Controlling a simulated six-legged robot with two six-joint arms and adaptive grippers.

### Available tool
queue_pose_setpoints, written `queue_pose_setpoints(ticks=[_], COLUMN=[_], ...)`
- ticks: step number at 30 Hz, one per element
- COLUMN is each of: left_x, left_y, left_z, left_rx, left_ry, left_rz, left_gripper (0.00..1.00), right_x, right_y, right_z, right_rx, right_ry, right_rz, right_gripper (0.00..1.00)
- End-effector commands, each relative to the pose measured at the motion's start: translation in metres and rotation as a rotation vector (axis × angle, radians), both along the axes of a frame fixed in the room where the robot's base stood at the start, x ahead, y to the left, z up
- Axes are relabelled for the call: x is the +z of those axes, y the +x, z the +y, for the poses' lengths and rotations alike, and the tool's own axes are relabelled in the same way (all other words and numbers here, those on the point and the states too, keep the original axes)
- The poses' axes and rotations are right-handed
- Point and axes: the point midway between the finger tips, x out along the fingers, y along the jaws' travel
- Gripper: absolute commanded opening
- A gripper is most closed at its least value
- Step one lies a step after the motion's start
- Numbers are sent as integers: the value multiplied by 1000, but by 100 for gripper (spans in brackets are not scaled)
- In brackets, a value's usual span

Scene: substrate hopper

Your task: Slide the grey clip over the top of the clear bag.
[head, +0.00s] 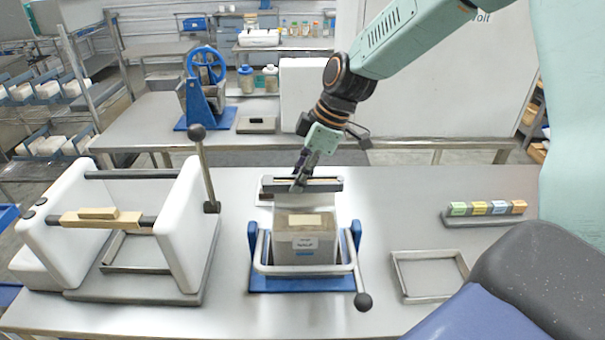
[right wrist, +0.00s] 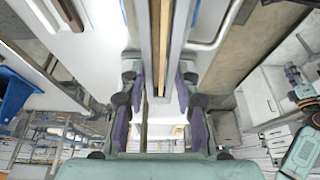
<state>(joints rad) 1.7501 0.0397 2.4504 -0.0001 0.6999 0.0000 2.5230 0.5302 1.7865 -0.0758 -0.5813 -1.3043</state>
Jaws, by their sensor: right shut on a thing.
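The grey clip (head: 325,185) is a long bar with a tan strip along it, held level at the top of the clear bag (head: 285,203). The bag stands upright, with a grey filled lower part, a white label and a pale upper part below the clip. I cannot tell whether the clip is around the bag's top edge or just at it. My right gripper (head: 303,168) is shut on the clip near its middle, from above. In the right wrist view the clip (right wrist: 165,45) runs lengthwise between the fingers of the gripper (right wrist: 160,95). My left gripper is not in view.
The bag sits in a blue stand (head: 300,284) with a metal bail and a black-knobbed lever (head: 362,301). A white-sided press (head: 185,225) stands left. An empty metal tray frame (head: 430,297) and a rack of coloured blocks (head: 488,219) are at the right.

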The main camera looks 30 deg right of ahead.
Motion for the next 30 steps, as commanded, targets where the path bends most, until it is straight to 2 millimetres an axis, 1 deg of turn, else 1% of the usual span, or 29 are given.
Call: queue_pose_setpoints(ticks=[5, 6, 12, 15, 21, 30], left_x=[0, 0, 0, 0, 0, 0], left_y=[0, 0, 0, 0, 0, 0], left_z=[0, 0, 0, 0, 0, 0], left_rx=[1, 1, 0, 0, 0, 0], left_ry=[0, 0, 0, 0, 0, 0], left_rz=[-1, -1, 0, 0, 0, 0], left_gripper=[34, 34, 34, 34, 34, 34], right_x=[0, 0, 0, 0, 0, 0], right_y=[0, 0, 0, 0, 0, 0], right_z=[0, 0, 0, 0, 0, 0], right_rx=[0, 0, 0, 0, 0, 0], right_ry=[0, 0, 0, 0, 0, 0], right_rz=[0, 0, 0, 0, 1, 1], right_gripper=[2, 34, 51, 57, 58, 84])
